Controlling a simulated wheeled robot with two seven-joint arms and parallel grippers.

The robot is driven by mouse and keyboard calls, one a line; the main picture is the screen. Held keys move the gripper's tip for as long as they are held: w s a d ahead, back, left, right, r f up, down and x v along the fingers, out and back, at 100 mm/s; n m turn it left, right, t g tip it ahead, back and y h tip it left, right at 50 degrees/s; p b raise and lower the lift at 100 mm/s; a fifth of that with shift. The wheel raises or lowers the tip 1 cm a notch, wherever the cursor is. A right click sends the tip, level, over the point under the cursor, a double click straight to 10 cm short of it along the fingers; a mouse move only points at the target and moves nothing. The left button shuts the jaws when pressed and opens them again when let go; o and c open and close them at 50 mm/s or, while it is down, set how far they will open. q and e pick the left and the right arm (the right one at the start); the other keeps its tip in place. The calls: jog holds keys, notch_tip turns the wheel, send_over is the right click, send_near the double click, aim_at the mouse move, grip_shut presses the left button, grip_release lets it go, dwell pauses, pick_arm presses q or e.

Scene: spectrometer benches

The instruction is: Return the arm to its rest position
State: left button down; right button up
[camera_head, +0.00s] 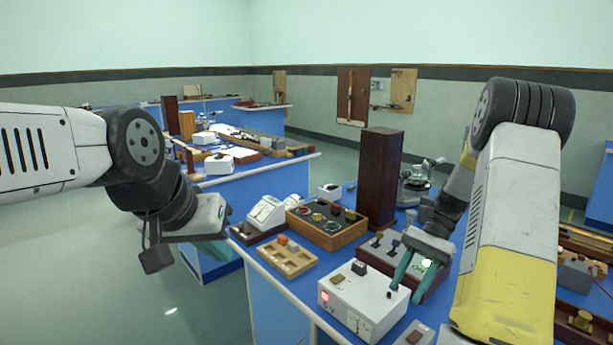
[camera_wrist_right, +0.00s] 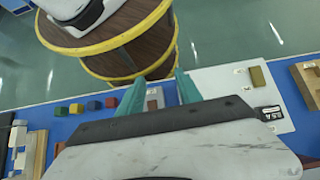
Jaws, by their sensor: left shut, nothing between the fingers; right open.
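My right arm reaches down over the near blue bench (camera_head: 268,300) on the right of the head view. Its gripper (camera_head: 406,291) has two teal fingers apart and empty, just above or beside the white meter box (camera_head: 350,309). In the right wrist view the fingers (camera_wrist_right: 159,92) are spread with nothing held between them. My left arm comes in from the left, and its gripper (camera_head: 216,252) hangs at the left of the near bench, over its edge or the floor. Its teal fingers are together and partly hidden by the wrist.
A tall dark wooden column (camera_head: 380,178) stands behind the right gripper. A button box (camera_head: 327,224), a wooden tray (camera_head: 287,257) and a white meter (camera_head: 267,213) crowd the bench. A second blue bench (camera_head: 222,184) stands behind. The floor (camera_head: 120,270) at left is clear.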

jog(key=s+a+r+n+t+h, duration=0.2)
jog(key=s+a+r+n+t, duration=0.2)
jog(key=r, duration=0.5)
jog(key=s+a+r+n+t+h, duration=0.2)
jog(key=s+a+r+n+t, duration=0.3)
jog(key=s+r+t, duration=0.3)
jog(key=shift+r+n+h, duration=0.4)
jog(key=shift+r+n, duration=0.1)
jog(key=shift+r, duration=0.1)
jog(key=shift+d, duration=0.1)
dwell(1.6)
